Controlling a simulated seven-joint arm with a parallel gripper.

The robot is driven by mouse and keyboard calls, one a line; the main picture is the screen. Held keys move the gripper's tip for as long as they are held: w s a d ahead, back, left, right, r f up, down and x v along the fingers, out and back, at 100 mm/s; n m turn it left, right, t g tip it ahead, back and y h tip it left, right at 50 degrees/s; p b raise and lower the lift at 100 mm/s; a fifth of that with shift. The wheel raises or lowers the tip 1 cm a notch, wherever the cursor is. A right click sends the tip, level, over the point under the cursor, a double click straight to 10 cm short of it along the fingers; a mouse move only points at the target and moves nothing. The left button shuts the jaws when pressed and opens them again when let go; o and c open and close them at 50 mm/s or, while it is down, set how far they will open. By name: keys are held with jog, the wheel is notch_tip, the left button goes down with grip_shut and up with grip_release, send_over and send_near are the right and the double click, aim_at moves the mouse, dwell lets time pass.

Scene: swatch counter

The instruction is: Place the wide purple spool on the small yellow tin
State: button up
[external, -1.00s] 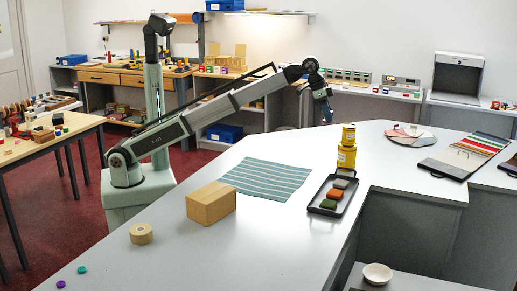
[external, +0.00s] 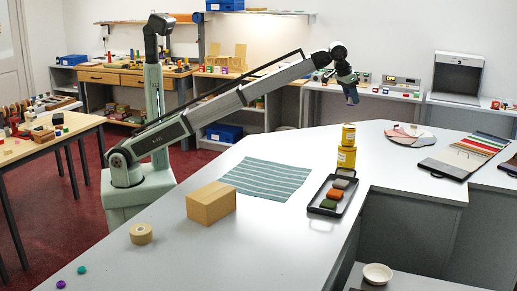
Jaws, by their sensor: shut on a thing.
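A small yellow tin (external: 348,134) stands upright on top of a larger yellow tin (external: 346,157) on the grey counter. My gripper (external: 352,99) is up in the air, above the stacked tins in the picture. How far it is from them in depth I cannot tell. It is shut on a small bluish-purple thing, too small and partly hidden to make out its shape. A small purple disc (external: 61,284) lies at the counter's near left, far from my gripper.
A black tray (external: 327,210) with coloured blocks sits in front of the tins. A striped cloth (external: 265,178), a cardboard box (external: 211,203), a tan roll (external: 141,234) and a teal disc (external: 82,270) lie to the left.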

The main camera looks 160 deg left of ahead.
jog(key=shift+f, duration=4.35)
jog(key=o, duration=1)
jog(key=shift+f, duration=0.1)
jog(key=v, duration=1.2)
